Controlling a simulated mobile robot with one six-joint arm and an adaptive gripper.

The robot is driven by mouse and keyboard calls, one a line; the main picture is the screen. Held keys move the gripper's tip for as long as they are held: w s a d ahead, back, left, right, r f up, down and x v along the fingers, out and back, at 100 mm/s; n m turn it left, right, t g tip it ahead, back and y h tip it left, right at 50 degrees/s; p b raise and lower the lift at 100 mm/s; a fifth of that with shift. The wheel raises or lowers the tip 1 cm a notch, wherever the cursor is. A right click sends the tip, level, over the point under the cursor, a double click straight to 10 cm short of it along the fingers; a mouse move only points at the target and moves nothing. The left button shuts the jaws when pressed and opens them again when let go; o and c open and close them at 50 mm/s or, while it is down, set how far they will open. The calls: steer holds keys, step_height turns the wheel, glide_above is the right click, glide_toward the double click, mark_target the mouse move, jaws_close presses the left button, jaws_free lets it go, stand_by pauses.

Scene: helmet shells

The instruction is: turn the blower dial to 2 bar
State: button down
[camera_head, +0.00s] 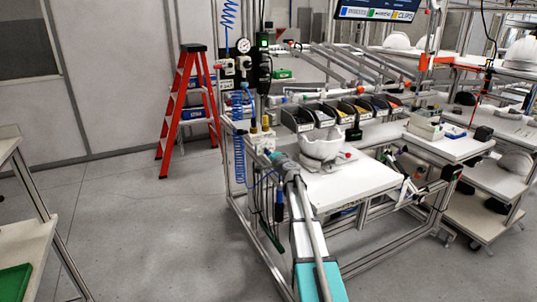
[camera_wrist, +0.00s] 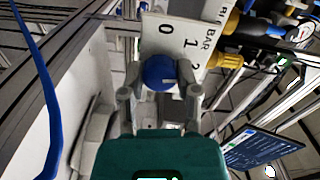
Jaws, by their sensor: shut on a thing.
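The blue blower dial (camera_wrist: 158,72) sits in front of a white scale plate (camera_wrist: 163,33) marked 0, 1, a partly hidden 2 and BAR. My gripper (camera_wrist: 160,92) has one finger on each side of the dial and is shut on it. A short pale mark shows on the dial's right part; its exact reading is too small to tell. In the head view my gripper (camera_head: 277,157) is at the left end of the workbench, and the dial cannot be made out there.
Yellow-ended fittings (camera_wrist: 228,60) are close to the right of the plate in the wrist view. A white helmet shell (camera_head: 322,146) stands on the bench right of my gripper. A blue coiled hose (camera_head: 239,155) hangs to its left. A red ladder (camera_head: 188,105) stands behind.

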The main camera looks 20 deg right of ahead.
steer(key=shift+m, duration=1)
steer(key=shift+c, duration=1.7)
jaws_free()
steer(key=shift+s, duration=0.15)
steer(key=s, duration=1.1)
steer(key=shift+s+d, duration=0.2)
steer(key=shift+s, duration=0.15)
steer(key=shift+a, duration=0.1)
